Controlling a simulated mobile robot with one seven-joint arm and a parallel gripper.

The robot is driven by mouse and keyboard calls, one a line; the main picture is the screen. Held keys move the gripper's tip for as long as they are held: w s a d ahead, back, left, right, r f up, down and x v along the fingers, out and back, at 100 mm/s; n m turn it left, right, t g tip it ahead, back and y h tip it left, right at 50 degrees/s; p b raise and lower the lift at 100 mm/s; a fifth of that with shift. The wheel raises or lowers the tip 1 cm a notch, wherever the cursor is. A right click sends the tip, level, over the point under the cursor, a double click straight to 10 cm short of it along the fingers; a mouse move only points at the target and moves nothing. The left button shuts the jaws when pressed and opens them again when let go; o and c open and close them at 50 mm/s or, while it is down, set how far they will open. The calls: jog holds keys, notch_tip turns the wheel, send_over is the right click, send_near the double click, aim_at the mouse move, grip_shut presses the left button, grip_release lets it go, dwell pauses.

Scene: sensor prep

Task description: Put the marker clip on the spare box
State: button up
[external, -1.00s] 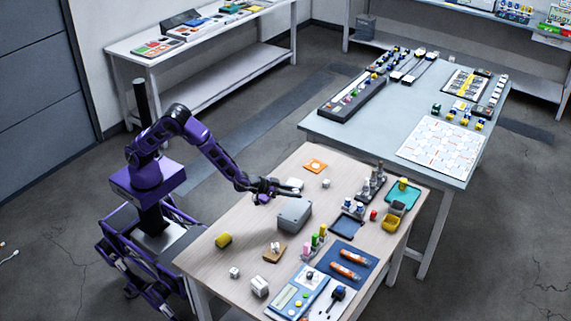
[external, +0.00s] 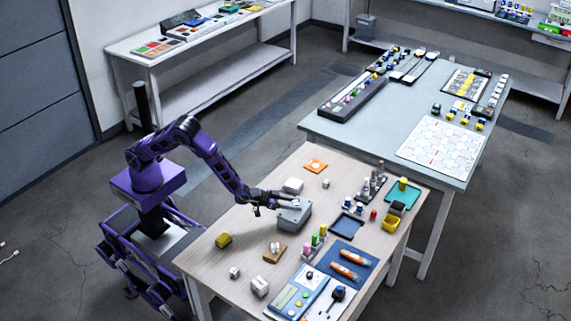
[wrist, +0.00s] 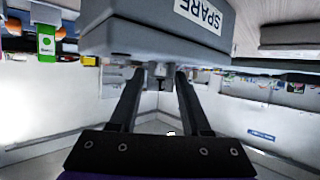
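The spare box (external: 292,217) is a grey box with bevelled edges near the middle of the wooden table. In the wrist view the box (wrist: 155,35) shows upside down, with a white SPARE label. My gripper (external: 288,201) is over the top of the box. Its two dark fingers (wrist: 158,74) stand apart, their tips close to the box's top. A small grey piece, apparently the marker clip (wrist: 160,70), is between the fingertips at the box's top, with narrow gaps beside it. Its exact contact with the box is hidden.
A white block (external: 293,185) stands just behind the box. A rack of coloured bottles (external: 316,242) is close in front and right. The left part of the table near the yellow cylinder (external: 223,240) has free room.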

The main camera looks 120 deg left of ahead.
jog(key=shift+o, duration=1)
jog(key=shift+s+d+r, duration=0.15)
jog(key=shift+d+r, duration=0.05)
jog(key=shift+r, duration=0.1)
jog(key=p+v, duration=0.1)
jog(key=v, duration=1)
jog(key=shift+s, duration=0.2)
jog(key=shift+d+r, duration=0.1)
jog(key=shift+d, duration=0.05)
